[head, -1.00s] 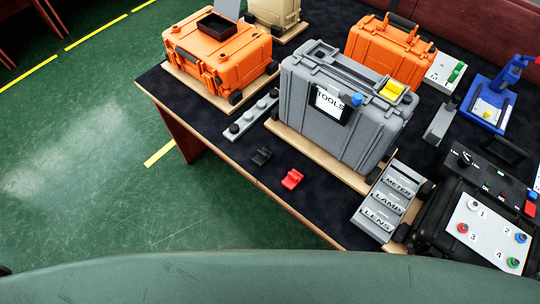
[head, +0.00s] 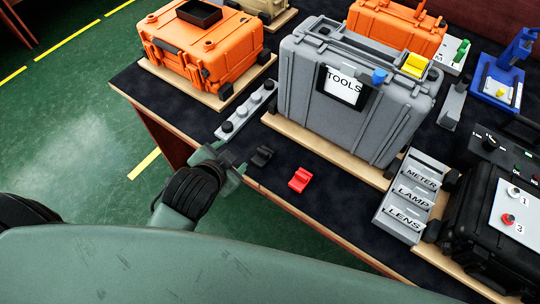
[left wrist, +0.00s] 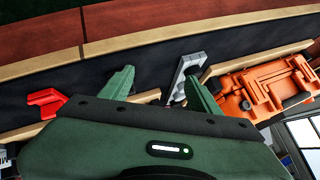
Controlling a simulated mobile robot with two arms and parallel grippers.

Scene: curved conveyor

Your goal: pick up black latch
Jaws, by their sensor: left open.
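The black latch (head: 262,156) lies on the dark table top near its front edge, left of a red latch (head: 300,180). My left gripper (head: 230,158) is just left of the black latch in the head view, at the table edge, open and empty. In the left wrist view my gripper (left wrist: 160,84) shows two green fingers spread apart. I cannot make out the black latch there against the dark surface. The red latch also shows in that view (left wrist: 45,101). My right gripper is not in view.
A grey toolbox (head: 350,105) marked TOOLS stands on a wooden board behind the latches. An orange case (head: 205,50) is at the back left. A METER, LAMP, LENS rack (head: 408,199) stands at the right.

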